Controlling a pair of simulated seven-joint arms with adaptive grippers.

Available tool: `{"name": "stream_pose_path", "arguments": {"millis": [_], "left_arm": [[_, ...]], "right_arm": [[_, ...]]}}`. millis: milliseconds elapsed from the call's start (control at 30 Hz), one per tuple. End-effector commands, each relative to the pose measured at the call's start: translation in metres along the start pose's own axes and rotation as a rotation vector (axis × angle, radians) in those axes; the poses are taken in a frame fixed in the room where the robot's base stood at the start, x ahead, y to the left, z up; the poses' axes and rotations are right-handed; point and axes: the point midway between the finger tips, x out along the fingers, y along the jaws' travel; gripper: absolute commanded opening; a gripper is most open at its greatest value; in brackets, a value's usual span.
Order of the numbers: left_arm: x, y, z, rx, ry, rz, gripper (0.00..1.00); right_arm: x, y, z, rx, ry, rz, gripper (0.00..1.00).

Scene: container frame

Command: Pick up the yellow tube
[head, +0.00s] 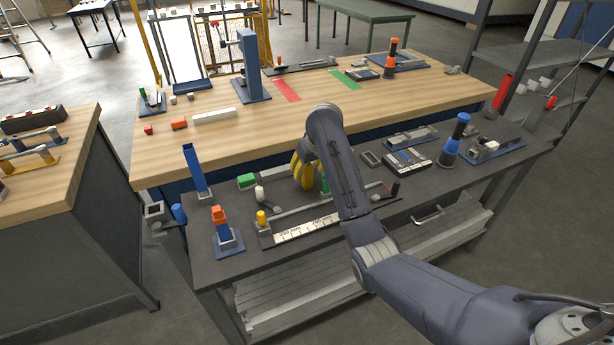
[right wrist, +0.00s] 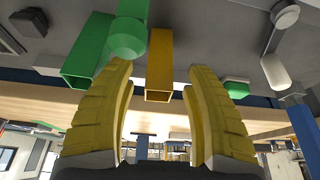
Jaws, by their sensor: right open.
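The yellow tube (right wrist: 159,62) is a square hollow tube. In the right wrist view it points its open end toward the camera and lies between my two yellow fingertips, with a gap on each side. My right gripper (right wrist: 160,80) is open around the line of the tube; whether the fingertips reach level with it I cannot tell. In the head view my right gripper (head: 304,172) is over the dark front bench, and the yellow tube is hidden behind it. My left gripper is in neither view.
A green square tube (right wrist: 90,50) and a green rounded part (right wrist: 128,36) sit close left of the yellow tube. A green block (head: 246,181), a blue upright tube (head: 195,168) and a yellow-capped post (head: 262,218) stand nearby on the dark bench (head: 235,270).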

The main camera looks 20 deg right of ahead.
Motion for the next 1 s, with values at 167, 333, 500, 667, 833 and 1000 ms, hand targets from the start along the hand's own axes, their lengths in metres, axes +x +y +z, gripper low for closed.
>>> {"name": "stream_pose_path", "arguments": {"millis": [167,333,500,667,833,1000], "left_arm": [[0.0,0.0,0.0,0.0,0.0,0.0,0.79],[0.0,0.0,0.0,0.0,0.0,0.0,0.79],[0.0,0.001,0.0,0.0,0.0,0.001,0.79],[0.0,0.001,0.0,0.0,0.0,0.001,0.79],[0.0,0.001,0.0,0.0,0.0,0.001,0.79],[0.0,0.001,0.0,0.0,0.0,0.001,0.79]], "right_arm": [[0.014,0.002,-0.001,0.0,-0.004,0.002,0.53],[0.033,0.002,-0.002,0.001,-0.004,0.002,0.53],[0.047,0.001,-0.003,0.0,-0.002,0.001,0.53],[0.051,0.001,-0.003,0.0,-0.001,0.0,0.53],[0.051,0.001,-0.003,0.0,-0.001,0.0,0.53],[0.051,0.001,-0.003,0.0,-0.001,0.0,0.41]]}}
